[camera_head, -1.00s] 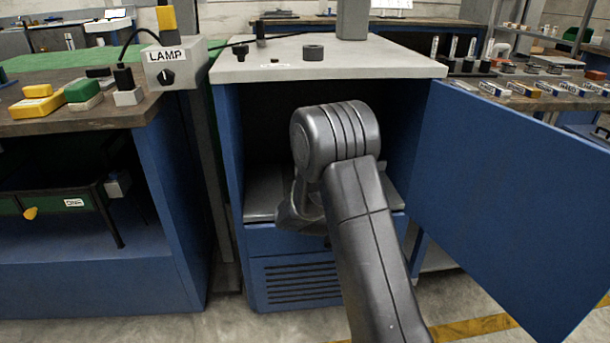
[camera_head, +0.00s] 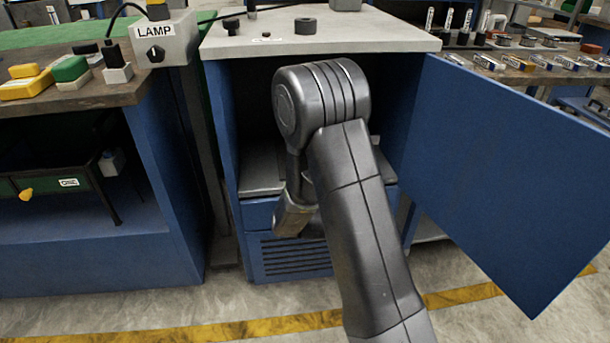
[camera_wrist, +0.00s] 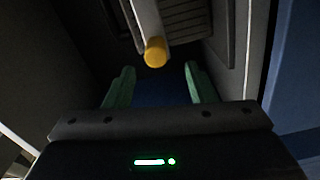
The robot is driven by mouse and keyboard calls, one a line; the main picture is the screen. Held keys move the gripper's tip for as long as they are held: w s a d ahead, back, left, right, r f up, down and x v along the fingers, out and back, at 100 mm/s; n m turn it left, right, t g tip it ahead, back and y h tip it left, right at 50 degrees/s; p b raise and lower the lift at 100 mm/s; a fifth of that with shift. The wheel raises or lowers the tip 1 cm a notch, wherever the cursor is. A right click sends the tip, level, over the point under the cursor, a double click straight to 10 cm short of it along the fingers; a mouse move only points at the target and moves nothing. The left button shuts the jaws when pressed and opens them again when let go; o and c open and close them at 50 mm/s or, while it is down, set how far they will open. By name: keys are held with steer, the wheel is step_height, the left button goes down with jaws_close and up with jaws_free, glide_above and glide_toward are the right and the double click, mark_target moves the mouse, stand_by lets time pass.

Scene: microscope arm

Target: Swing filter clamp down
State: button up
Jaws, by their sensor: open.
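In the wrist view a pale bar with a round yellow end (camera_wrist: 155,52) sticks down from the top of the picture. It may be the filter clamp, but I cannot tell for certain. My gripper (camera_wrist: 159,72) is open, its two green fingers apart. The yellow end shows between and just beyond the fingertips, with no visible contact. In the head view my arm covers the middle of the open blue cabinet (camera_head: 222,135), and my gripper's fingers are hidden. No clamp can be made out there.
The cabinet's blue door (camera_head: 500,170) stands open at the right. Its pale top (camera_head: 370,45) carries dark knobs. A bench at the left holds the lamp box (camera_head: 165,42) and yellow and green blocks. A green unit (camera_head: 45,185) sits on its lower shelf. Dark grilles flank the bar in the wrist view.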

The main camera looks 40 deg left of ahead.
steer(key=shift+v, duration=2.15)
steer(key=b+x, duration=0.2)
steer(key=x, duration=1)
steer(key=shift+w+a, duration=0.6)
steer(key=shift+a, duration=0.1)
steer(key=shift+r, duration=0.2)
